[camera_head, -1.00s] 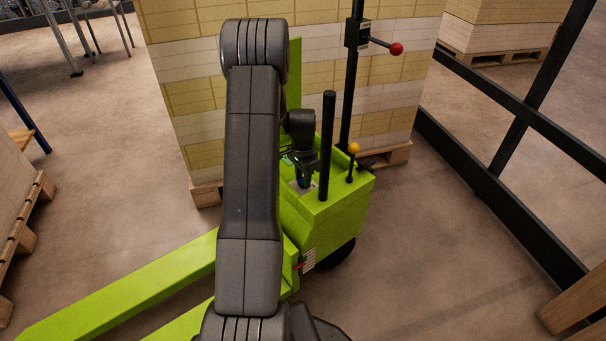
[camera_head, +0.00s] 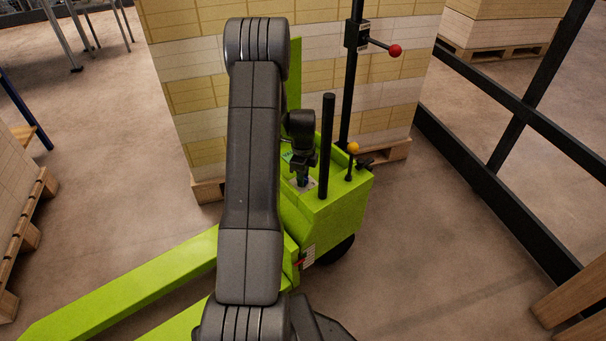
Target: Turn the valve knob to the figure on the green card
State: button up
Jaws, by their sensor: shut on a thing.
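My gripper (camera_head: 302,171) points down over the top of the green pallet truck's housing (camera_head: 335,208). It is shut on the valve knob (camera_head: 302,181), a small bluish piece on a pale plate. The fingers hide most of the knob, and its pointer and the figures around it are too small to read. The green card (camera_head: 287,156) shows as a small patch just left of my wrist. Its figure cannot be read. My own arm covers the left part of the housing.
A black post (camera_head: 326,145) stands close right of my gripper. A yellow-knobbed lever (camera_head: 353,148) and a red-knobbed lever (camera_head: 395,50) are further right. Stacked reams (camera_head: 190,95) stand behind. A black rail (camera_head: 500,188) runs along the right.

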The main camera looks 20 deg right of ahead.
jog(key=m, duration=0.4)
jog(key=shift+m, duration=0.3)
dwell(0.4)
jog(key=o, duration=1)
jog(key=shift+c, duration=0.2)
jog(key=shift+r+p, duration=0.1)
jog(key=shift+p, duration=0.2)
notch_tip(320, 180, up, 14)
jog(key=p, duration=0.3)
jog(key=shift+f, duration=0.25)
notch_tip(320, 180, down, 14)
jog(key=b, duration=0.3)
jog(key=shift+r, duration=0.15)
